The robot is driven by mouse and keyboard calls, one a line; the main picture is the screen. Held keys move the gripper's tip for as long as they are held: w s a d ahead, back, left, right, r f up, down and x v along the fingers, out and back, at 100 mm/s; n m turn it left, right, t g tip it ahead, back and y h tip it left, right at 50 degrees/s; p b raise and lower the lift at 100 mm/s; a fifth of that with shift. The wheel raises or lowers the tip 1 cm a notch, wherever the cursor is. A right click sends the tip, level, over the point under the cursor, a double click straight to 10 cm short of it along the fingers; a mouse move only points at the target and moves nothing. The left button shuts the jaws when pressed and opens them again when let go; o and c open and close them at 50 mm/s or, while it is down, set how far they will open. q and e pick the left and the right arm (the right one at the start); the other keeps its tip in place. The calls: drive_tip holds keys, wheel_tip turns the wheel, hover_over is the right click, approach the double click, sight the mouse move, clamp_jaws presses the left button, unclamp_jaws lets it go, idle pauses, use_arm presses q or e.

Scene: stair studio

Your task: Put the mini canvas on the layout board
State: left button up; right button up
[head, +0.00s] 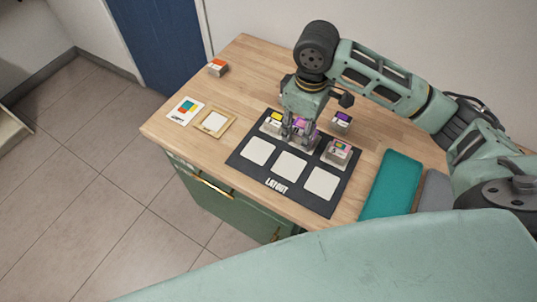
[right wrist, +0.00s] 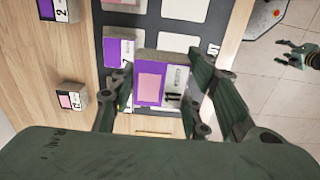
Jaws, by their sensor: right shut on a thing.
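The mini canvas (right wrist: 149,88), purple with a pink square, is held between the fingers of my right gripper (right wrist: 162,82). In the head view the gripper (head: 298,137) is over the back middle area of the black layout board (head: 272,170); it partly hides the canvas (head: 305,123). I cannot tell whether the canvas touches the board. One small block (head: 272,121) stands on the board's back left cell and another (head: 339,152) on its back right cell. The three front cells are bare. My left gripper (right wrist: 291,56) shows small in the right wrist view, apparently open and empty above the floor.
A purple-topped block (head: 342,122) stands on the wood behind the board. An orange block (head: 217,67) is at the far left. A printed card (head: 186,110) and a wood-framed tile (head: 214,122) lie left of the board. A teal mat (head: 391,185) lies to its right.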

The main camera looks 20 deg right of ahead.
drive_tip(key=w+a+f+p, duration=0.2)
drive_tip(key=w+a+f, duration=0.1)
drive_tip(key=w+a, duration=0.15)
hover_over(258, 150)
wheel_tip(258, 150, down, 4)
drive_tip(key=shift+s+r, duration=0.1)
wheel_tip(258, 150, down, 4)
drive_tip(key=shift+r+p, duration=0.25)
drive_tip(key=shift+p, duration=0.5)
drive_tip(key=shift+f, duration=0.4)
use_arm(q)
drive_tip(key=d+r, duration=0.2)
drive_tip(key=r, duration=0.1)
drive_tip(key=shift+w+d+r, duration=0.15)
drive_tip(key=shift+w+r, duration=0.15)
drive_tip(key=shift+w, duration=0.1)
drive_tip(key=shift+d, duration=0.1)
use_arm(e)
drive_tip(key=shift+f, duration=0.1)
drive_tip(key=o, duration=1.1)
